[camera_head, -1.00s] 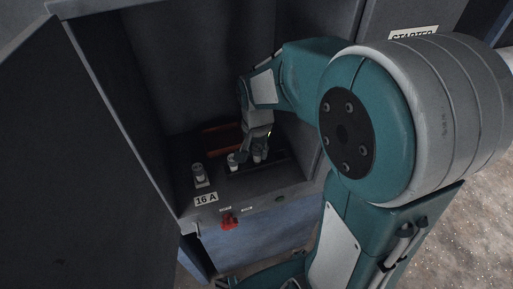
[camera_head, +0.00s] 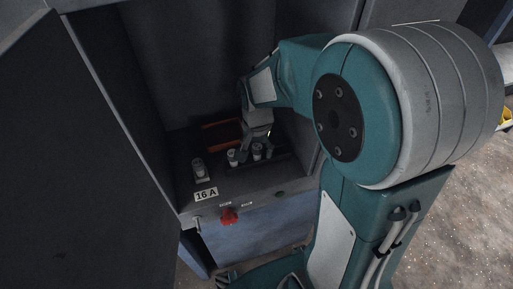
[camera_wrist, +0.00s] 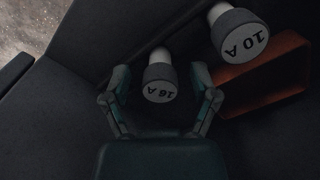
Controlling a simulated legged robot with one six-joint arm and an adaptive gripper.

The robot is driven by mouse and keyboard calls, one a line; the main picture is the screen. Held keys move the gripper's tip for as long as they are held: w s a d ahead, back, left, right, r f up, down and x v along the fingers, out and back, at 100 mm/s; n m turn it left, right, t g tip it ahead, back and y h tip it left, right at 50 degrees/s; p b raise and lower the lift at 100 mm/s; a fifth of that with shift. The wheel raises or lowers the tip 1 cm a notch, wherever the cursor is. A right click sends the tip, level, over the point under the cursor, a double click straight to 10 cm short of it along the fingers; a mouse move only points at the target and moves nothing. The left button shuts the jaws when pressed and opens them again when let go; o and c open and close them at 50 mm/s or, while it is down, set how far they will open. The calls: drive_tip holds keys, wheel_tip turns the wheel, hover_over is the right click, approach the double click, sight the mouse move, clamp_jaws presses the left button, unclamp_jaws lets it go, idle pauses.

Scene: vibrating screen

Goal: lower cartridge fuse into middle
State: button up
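A cartridge fuse marked 16 A (camera_wrist: 160,83) stands between the fingers of my gripper (camera_wrist: 160,88) in the wrist view. A dark gap shows on each side of its cap, so the gripper looks open around it. A second fuse marked 10 A (camera_wrist: 238,35) stands to the upper right, apart from the fingers. In the head view, my gripper (camera_head: 256,148) is low inside the cabinet, over the right fuse (camera_head: 257,153). The middle fuse (camera_head: 233,157) is just left of it, and another fuse (camera_head: 198,168) stands farther left. The fuse bases are dark or hidden.
An orange-red tray (camera_head: 222,133) lies behind the fuses. A 16 A label (camera_head: 206,195) and a red switch (camera_head: 229,216) are on the front panel. The cabinet's open door (camera_head: 75,160) is at left, and its walls enclose the arm closely.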

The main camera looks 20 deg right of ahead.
sight(256, 147)
wheel_tip(256, 147, up, 12)
idle(0.6)
drive_tip(key=shift+a, duration=0.1)
idle(0.4)
drive_tip(key=s+r+n+t, duration=0.3)
drive_tip(key=s+n+t, duration=0.2)
drive_tip(key=s, duration=0.9)
drive_tip(key=n, duration=0.2)
drive_tip(key=shift+n+t, duration=0.3)
drive_tip(key=shift+w, duration=0.1)
drive_tip(key=shift+c, duration=0.3)
